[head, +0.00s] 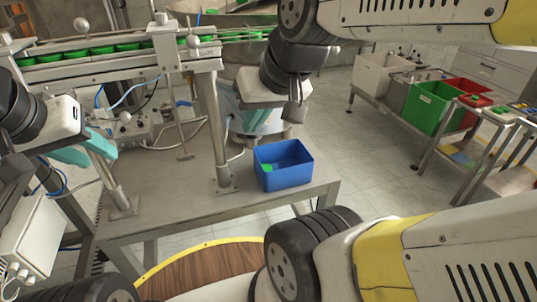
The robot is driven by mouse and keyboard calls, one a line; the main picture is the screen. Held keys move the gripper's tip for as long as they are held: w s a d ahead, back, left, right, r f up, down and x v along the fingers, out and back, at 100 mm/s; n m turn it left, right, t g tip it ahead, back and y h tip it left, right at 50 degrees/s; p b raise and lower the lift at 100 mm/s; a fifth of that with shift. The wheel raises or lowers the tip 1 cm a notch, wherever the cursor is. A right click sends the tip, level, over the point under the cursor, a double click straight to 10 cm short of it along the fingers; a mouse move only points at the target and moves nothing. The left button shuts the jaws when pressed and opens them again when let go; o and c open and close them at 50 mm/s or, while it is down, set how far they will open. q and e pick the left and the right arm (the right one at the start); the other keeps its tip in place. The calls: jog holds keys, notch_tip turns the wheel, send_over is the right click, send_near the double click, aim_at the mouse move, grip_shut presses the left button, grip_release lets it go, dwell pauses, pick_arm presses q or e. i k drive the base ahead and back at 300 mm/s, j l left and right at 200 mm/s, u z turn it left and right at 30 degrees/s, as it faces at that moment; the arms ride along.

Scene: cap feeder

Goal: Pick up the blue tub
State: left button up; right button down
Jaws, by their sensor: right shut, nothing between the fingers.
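The blue tub (296,178) stands upright on the grey metal table, near its right end. A small green piece (267,168) lies inside it, against the left part. My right gripper (297,114) hangs above and behind the tub in the picture, with its fingers shut and empty. It does not hold the tub. My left gripper (78,126) is at the far left, well away from the tub.
The metal table (190,210) carries a post (213,130) just left of the tub. A feeder rail (90,62) with green caps runs above. Green (430,105) and red (470,92) bins stand at the right. Open floor (350,165) lies right of the table.

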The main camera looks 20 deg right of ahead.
aim_at(293, 164)
jog(key=l+u, duration=0.15)
jog(key=u, duration=0.55)
jog(key=k+l+u, duration=0.1)
jog(key=l+u, duration=0.15)
jog(key=k+l+u, duration=0.25)
jog(key=l, duration=0.15)
jog(key=k+l+u, duration=0.1)
jog(key=l+u, duration=0.15)
jog(key=k+l, duration=0.2)
jog(key=l, duration=0.15)
jog(key=k+l, duration=0.35)
jog(key=l, duration=0.3)
jog(key=k+l, duration=0.2)
jog(key=u, duration=0.15)
jog(key=i+j, duration=0.05)
